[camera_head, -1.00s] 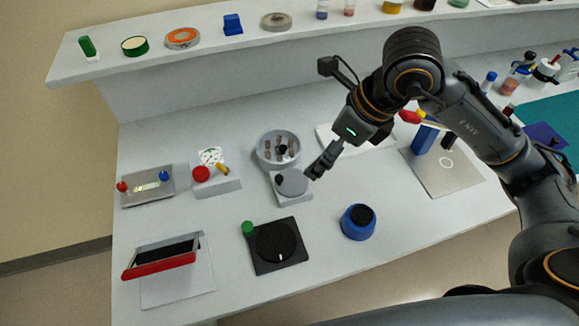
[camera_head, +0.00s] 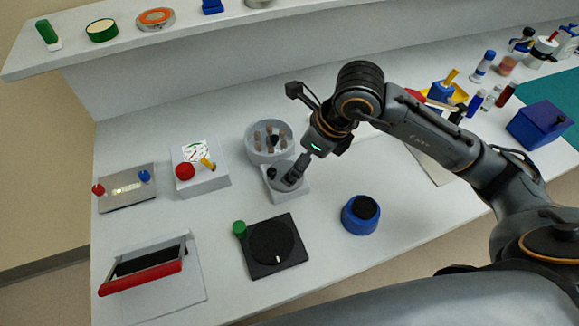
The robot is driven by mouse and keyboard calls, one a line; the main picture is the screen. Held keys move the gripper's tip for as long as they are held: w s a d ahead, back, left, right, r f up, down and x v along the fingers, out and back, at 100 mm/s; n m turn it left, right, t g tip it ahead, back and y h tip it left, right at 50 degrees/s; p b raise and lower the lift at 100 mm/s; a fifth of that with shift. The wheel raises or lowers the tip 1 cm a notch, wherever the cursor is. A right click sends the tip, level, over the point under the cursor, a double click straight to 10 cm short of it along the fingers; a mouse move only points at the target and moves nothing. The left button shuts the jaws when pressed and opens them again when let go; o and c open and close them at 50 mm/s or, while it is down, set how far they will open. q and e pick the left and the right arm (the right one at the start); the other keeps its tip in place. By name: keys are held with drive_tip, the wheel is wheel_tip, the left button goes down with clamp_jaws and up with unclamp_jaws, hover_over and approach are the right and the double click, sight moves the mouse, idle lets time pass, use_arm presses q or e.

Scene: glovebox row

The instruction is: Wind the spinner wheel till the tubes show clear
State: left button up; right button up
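The spinner is a round grey-white bowl (camera_head: 254,152) with several brownish tubes (camera_head: 261,139) standing inside around a dark hub. In front of it a white base (camera_head: 301,192) carries a grey wheel (camera_head: 279,183) with a dark knob (camera_head: 271,171). My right gripper (camera_head: 291,179) points down and left, with its fingertips over the wheel close to the knob. I cannot tell whether it touches the wheel or whether its fingers are apart. My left gripper is not in view.
A black dial plate with a green knob (camera_head: 239,228) and a blue round pot (camera_head: 360,222) stand in front. A gauge box with a red knob (camera_head: 185,171) is left of the spinner. A shelf (camera_head: 100,54) runs behind. Bench between dial and pot is bare.

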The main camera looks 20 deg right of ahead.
sight(285, 172)
drive_tip(key=x, duration=0.6)
drive_tip(key=shift+w+f, duration=0.1)
drive_tip(key=shift+f, duration=0.1)
drive_tip(key=shift+c, duration=0.2)
